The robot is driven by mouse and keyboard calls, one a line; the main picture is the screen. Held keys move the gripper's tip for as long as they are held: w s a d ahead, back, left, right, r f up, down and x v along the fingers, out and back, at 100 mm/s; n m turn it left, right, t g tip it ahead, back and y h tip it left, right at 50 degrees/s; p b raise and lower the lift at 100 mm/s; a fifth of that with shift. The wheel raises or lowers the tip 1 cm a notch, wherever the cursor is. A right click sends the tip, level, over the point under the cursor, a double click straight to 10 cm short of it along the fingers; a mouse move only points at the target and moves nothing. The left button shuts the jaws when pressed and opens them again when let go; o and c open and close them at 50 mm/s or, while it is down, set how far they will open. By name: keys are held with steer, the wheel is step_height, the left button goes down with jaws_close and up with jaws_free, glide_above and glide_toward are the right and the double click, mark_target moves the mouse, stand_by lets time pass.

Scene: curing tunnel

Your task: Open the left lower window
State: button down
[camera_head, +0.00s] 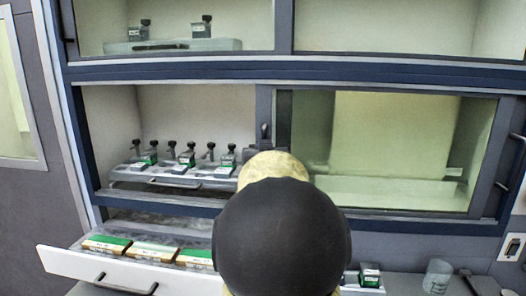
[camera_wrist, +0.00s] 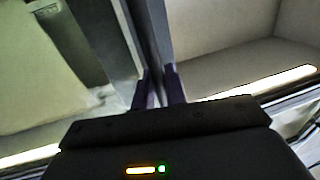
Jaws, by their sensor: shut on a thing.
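The left lower window (camera_head: 262,105) is a sliding glass pane in a dark frame. Its frame edge with the upright handle (camera_head: 265,131) stands near the cabinet's middle, and the pane overlaps the right half. The left lower opening shows no glass in front of its shelf. My gripper (camera_wrist: 160,88) is at this edge; in the wrist view its two dark fingers are close together at the upright frame (camera_wrist: 155,40). It is shut on the window handle, though the contact is mostly hidden. In the head view my arm covers the fingers.
A glass beaker (camera_head: 437,275) and a small bottle (camera_head: 370,274) stand at lower right.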

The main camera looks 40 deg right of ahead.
steer(key=shift+r, duration=0.1)
steer(key=c, duration=1.5)
jaws_free()
steer(key=p+v, duration=0.7)
steer(key=v, duration=1)
steer(key=shift+s, duration=0.15)
steer(key=shift+a, duration=0.1)
